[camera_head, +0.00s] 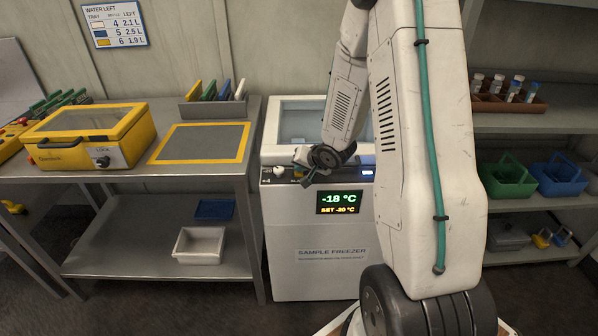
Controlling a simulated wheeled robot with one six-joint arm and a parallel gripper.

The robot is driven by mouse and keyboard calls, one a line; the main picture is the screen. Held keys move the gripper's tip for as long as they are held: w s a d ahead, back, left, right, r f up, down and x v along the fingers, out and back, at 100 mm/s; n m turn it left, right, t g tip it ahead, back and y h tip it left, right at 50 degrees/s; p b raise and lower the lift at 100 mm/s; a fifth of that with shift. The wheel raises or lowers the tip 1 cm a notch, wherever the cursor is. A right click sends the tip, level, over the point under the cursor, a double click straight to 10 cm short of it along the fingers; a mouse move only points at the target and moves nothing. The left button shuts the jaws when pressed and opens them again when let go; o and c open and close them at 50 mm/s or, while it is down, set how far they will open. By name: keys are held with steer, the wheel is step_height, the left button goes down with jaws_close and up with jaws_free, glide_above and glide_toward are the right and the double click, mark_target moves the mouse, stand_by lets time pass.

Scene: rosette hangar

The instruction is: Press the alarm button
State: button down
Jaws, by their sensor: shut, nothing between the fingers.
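The white sample freezer (315,275) stands in the middle, with a control strip along its upper front edge. A display (339,202) below the strip reads -18 °C, set -20 °C. A small pale knob (278,171) sits at the strip's left end. A small yellowish part (298,174) shows beside my gripper. I cannot tell which control is the alarm button; my gripper and wrist cover part of the strip. My gripper (306,183) is shut and empty, in front of the strip just above and left of the display. I cannot tell if it touches anything.
A small blue-lit part (367,172) is on the strip's right side. A steel table (150,172) at left bears a yellow glovebox-like case (85,137) and a yellow-framed mat (160,158). Shelves (545,122) at right hold a tube rack and baskets. Floor in front is clear.

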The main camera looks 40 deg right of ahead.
mark_target(301, 174)
steer(key=shift+r, duration=0.9)
steer(key=shift+r, duration=0.1)
steer(key=shift+r, duration=2.4)
